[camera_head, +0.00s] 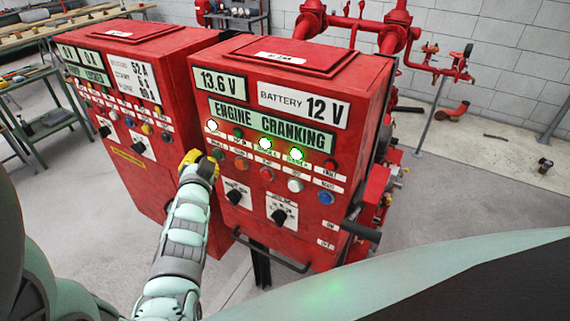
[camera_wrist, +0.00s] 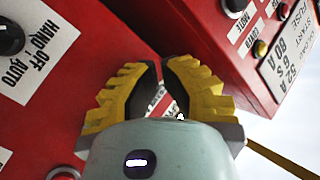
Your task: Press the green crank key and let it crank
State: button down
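The right red control cabinet (camera_head: 285,100) shows "ENGINE CRANKING" on its green display (camera_head: 270,124). Below it is a row of lamps, with a white one and two green ones glowing. A dark green key (camera_head: 218,155) sits at the left end of the lower row; its label is too small to read. My gripper (camera_head: 197,162) is at the cabinet's left front edge, right beside this key and partly over that end of the row. In the wrist view its yellow fingers (camera_wrist: 159,68) have their tips close together, with nothing seen between them. Contact with the key cannot be told.
Orange, red, white and blue buttons continue the lower row, with two black rotary switches (camera_head: 238,195) beneath. A second red cabinet (camera_head: 145,75) stands close on the left. Red pipework (camera_head: 395,30) is behind. The floor to the right is largely clear.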

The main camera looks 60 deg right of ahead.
jog(key=shift+a, duration=0.3)
jog(key=a+p, duration=0.2)
jog(key=a, duration=0.3)
jog(key=shift+s+p, duration=0.2)
jog(key=shift+p, duration=0.1)
dwell(0.8)
